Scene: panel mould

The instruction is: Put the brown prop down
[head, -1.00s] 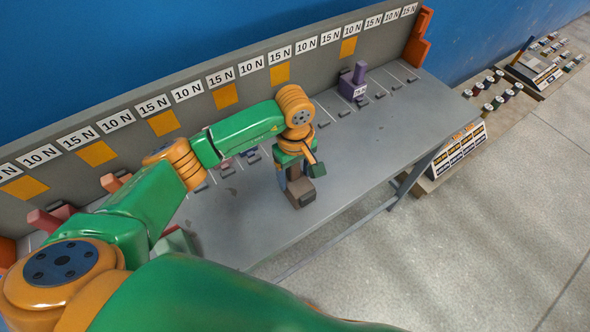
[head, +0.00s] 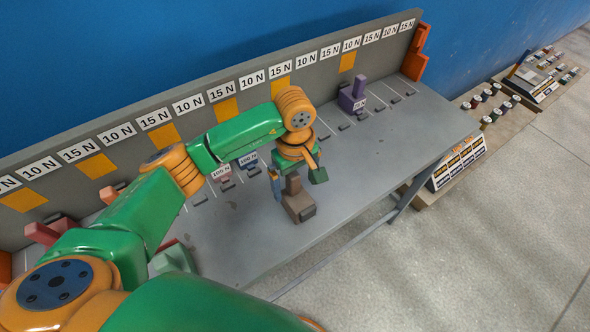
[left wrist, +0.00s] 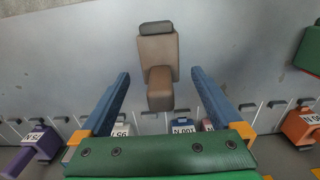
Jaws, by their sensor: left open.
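The brown prop (head: 299,205) stands on the grey bench top, with a block base, a narrower upright post and a dark grey end piece. In the left wrist view the prop (left wrist: 158,52) lies between and beyond the fingertips, with visible gaps on both sides. My left gripper (head: 295,184) is over the prop, pointing down. Its two blue fingers are spread wide in the left wrist view (left wrist: 160,76) and hold nothing. In the head view the wrist partly hides the top of the post. My right gripper is not in view.
A purple prop (head: 352,97) stands farther right on the bench (head: 400,140). A labelled grey back panel (head: 200,120) runs behind. The bench right of the brown prop is clear.

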